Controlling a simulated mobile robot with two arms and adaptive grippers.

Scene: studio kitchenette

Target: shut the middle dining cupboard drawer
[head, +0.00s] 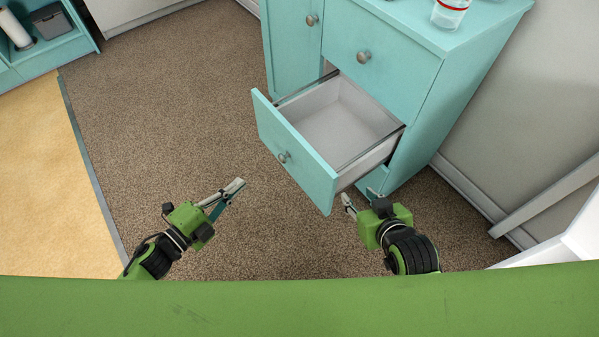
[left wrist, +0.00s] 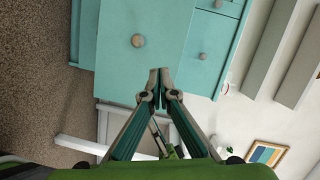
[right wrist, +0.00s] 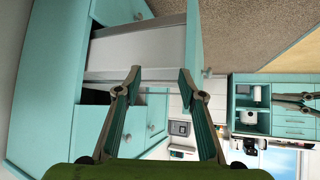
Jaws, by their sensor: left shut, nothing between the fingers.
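The turquoise dining cupboard (head: 405,70) stands at the upper right of the head view. Its middle drawer (head: 300,150) is pulled far out, and its white inside looks empty. The drawer's round knob (head: 284,157) is on its front, which faces lower left. My left gripper (head: 238,184) is shut and empty, apart from the front on its left; the left wrist view shows its closed tips (left wrist: 158,74) before a turquoise front with a knob (left wrist: 138,40). My right gripper (head: 347,202) is by the drawer's right end; its fingers (right wrist: 160,78) are open and empty. Contact is unclear.
The top drawer (head: 380,60) above is shut. A bottle with a red band (head: 450,12) stands on the cupboard top. Brown carpet (head: 170,120) lies clear left of the drawer. A white wall (head: 520,110) is at the right.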

